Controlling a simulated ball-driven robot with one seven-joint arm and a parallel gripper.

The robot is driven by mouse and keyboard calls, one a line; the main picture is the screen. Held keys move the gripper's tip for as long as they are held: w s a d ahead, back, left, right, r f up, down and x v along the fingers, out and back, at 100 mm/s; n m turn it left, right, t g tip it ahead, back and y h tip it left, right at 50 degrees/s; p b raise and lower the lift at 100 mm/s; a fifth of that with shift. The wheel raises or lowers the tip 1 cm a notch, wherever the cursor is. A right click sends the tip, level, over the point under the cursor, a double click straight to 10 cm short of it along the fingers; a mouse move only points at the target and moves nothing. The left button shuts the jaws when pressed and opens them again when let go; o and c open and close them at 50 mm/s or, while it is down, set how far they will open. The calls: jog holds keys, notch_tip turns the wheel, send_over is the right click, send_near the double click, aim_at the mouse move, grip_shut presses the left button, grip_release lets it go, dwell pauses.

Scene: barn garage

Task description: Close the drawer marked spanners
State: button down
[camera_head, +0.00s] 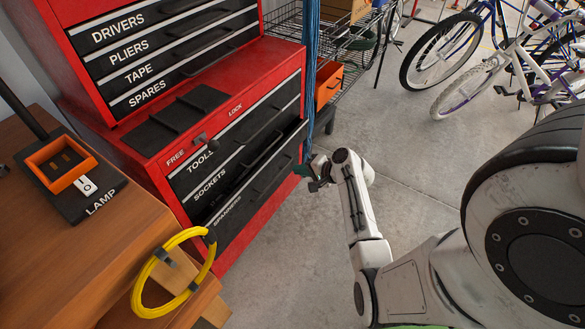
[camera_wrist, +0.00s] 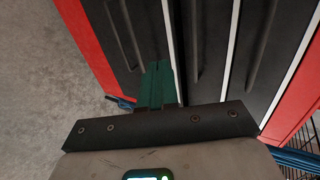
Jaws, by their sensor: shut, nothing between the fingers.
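The drawer marked spanners (camera_head: 258,194) is the lowest labelled drawer of the red tool chest, with a black front and a white-edged label strip. It appears to stand a little out from the chest, with a dark gap above its front. My gripper (camera_head: 303,170) is beside the right end of this drawer front, with its green fingers pointing left. In the wrist view, the green fingers (camera_wrist: 157,84) are together and empty, in front of dark drawer fronts. I cannot tell whether they touch the drawer.
The tool chest (camera_head: 149,141) also has sockets and tools drawers above. A wooden bench (camera_head: 125,222) with a lamp switch and a coiled yellow cable (camera_head: 147,287) stands at left. A wire rack (camera_head: 345,45) and bicycles (camera_head: 440,52) are behind.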

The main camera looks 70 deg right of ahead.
jog(key=m+t+h+b, duration=0.1)
jog(key=m+t+b, duration=0.5)
jog(key=m+b, duration=0.9)
send_near(244, 186)
jog(key=w+m, duration=0.1)
jog(key=w, duration=0.1)
jog(key=w+m+p, duration=0.1)
jog(key=w, duration=0.1)
jog(key=w+d+m+p, duration=0.1)
jog(key=w, duration=0.1)
jog(key=shift+w+d, duration=0.1)
jog(key=shift+w, duration=0.3)
